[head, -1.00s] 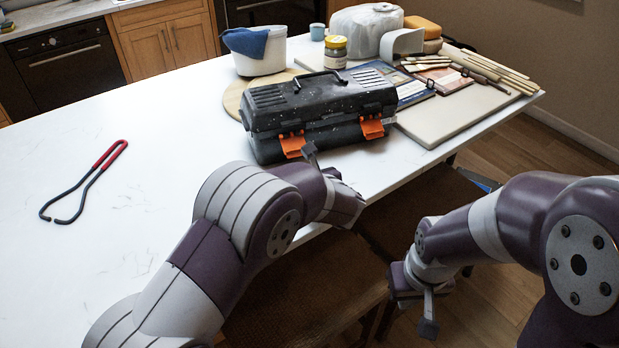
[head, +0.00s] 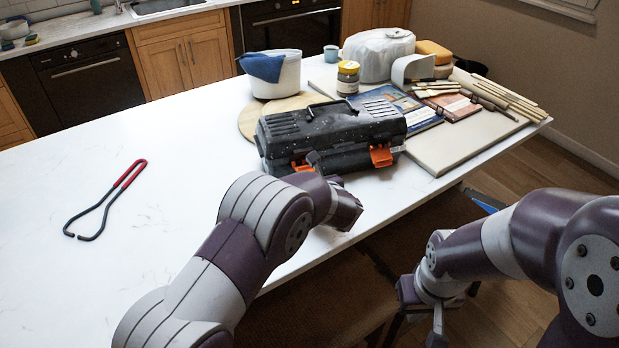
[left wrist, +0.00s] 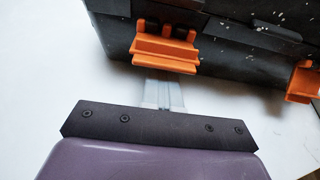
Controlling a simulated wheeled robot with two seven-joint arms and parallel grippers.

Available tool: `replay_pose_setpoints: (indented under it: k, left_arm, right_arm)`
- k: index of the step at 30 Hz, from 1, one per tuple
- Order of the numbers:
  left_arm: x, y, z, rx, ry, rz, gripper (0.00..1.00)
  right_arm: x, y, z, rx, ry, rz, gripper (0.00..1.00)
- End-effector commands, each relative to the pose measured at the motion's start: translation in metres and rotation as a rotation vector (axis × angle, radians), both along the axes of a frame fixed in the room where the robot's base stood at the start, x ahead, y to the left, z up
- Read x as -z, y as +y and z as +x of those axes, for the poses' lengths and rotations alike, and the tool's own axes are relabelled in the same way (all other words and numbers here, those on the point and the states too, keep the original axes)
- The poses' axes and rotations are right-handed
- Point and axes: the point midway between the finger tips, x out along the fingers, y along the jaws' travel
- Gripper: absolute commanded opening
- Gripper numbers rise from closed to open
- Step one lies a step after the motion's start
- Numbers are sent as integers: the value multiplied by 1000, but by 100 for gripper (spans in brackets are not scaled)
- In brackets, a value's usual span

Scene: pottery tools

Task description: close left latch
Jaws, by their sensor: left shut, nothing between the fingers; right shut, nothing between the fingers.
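The black toolbox (head: 330,135) stands on the white table with its lid down and its handle on top. Its left latch (head: 303,167) is orange and partly hidden behind my left arm. In the left wrist view the left latch (left wrist: 165,50) juts out from the box front. The right orange latch (head: 381,157) also shows in the left wrist view (left wrist: 303,82). My left gripper (left wrist: 163,97) is shut and empty, its pale fingertips just short of or below the left latch; contact is unclear. My right gripper (head: 410,291) is shut, low beyond the table's front edge.
Red-handled tongs (head: 108,200) lie on the clear left part of the table. Behind the box are a white tub (head: 287,80) with a blue cloth and a yellow-lidded jar (head: 347,78). Books, boards and wooden tools fill the right.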

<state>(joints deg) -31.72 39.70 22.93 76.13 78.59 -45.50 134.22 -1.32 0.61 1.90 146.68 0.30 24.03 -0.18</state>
Motion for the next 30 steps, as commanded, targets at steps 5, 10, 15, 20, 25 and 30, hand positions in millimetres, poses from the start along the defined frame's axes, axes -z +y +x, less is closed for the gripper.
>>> replay_pose_setpoints:
  k: [5, 10, 15, 20, 25, 30]
  left_arm:
    - [-16, -4, -10, 2, 1, 2, 0]
    - [-25, -5, -16, 1, 2, 2, 0]
    - [-34, -7, -19, 1, -2, -1, 0]
    - [-49, -6, -17, 0, -1, -1, 0]
    - [-62, -4, -11, 1, 1, -1, 0]
    - [-72, -1, -3, 0, 0, -1, 0]
  right_arm:
    - [-22, 0, 0, 0, 0, 0, 0]
    - [-38, 0, 0, 0, 0, 0, 0]
    - [-42, 0, 0, 0, 0, 0, 0]
    - [-43, 0, 0, 0, 1, 0, 0]
    - [-43, 0, 0, 0, 0, 0, 0]
    - [-42, 0, 0, 0, 0, 0, 0]
